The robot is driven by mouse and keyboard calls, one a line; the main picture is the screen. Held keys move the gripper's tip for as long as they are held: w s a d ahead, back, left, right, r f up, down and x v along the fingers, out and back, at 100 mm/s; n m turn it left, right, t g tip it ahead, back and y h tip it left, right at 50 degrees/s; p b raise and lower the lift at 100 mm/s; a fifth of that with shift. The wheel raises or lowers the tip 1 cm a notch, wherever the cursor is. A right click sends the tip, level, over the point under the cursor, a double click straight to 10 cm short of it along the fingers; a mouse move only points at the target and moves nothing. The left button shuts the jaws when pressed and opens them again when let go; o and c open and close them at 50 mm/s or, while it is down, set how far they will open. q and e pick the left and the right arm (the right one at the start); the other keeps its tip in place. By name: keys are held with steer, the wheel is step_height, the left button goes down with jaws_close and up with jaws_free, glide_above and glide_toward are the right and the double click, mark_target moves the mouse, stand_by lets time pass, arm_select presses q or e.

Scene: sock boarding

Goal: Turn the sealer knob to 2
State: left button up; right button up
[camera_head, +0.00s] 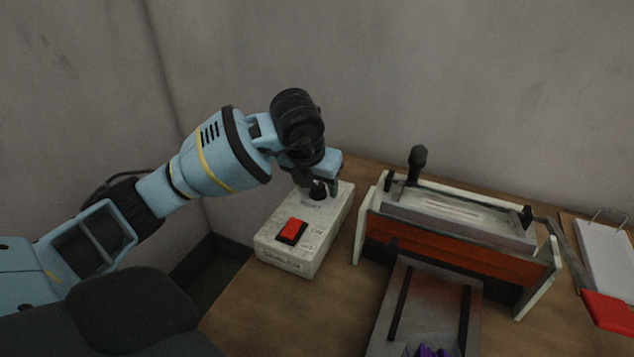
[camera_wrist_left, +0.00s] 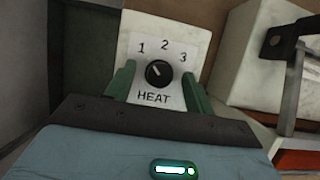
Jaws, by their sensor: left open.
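The sealer control box (camera_head: 290,258) is pale and stands on the wooden table, with a red switch (camera_head: 292,231) on top. Its black round knob (camera_wrist_left: 159,73) sits under the digits 1, 2 and 3 and above the word HEAT in the left wrist view. The knob's light mark points up and left, roughly towards 1. My left gripper (camera_wrist_left: 158,84) is open, with its green fingers either side of the knob and gaps showing between. In the head view my left gripper (camera_head: 325,185) is over the far end of the box and partly hides the knob. My right gripper is not in view.
A press-like machine (camera_head: 450,240) with an orange front and black lever stands right of the box. A red-handled arm (camera_head: 607,311) juts out at its right. A metal tray (camera_head: 425,310) holds something purple in front. Walls close in behind and left.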

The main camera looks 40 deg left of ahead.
arm_select(q)
steer(key=c, duration=1)
steer(key=m, duration=0.1)
steer(key=m+h, duration=0.1)
steer(key=m, duration=0.1)
steer(key=shift+a+r+m, duration=0.1)
steer(key=shift+a+m, duration=0.05)
steer(key=shift+m, duration=0.15)
steer(key=shift+a+m+h+p, duration=0.15)
steer(key=shift+m+h, duration=0.45)
steer(key=shift+m, duration=0.7)
steer(key=shift+d+m+h+p, duration=0.1)
steer(key=shift+m+h+p, duration=0.15)
steer(key=shift+m+h, duration=0.7)
steer(key=shift+m+y, duration=0.35)
steer(key=shift+m, duration=0.1)
steer(key=o, duration=1)
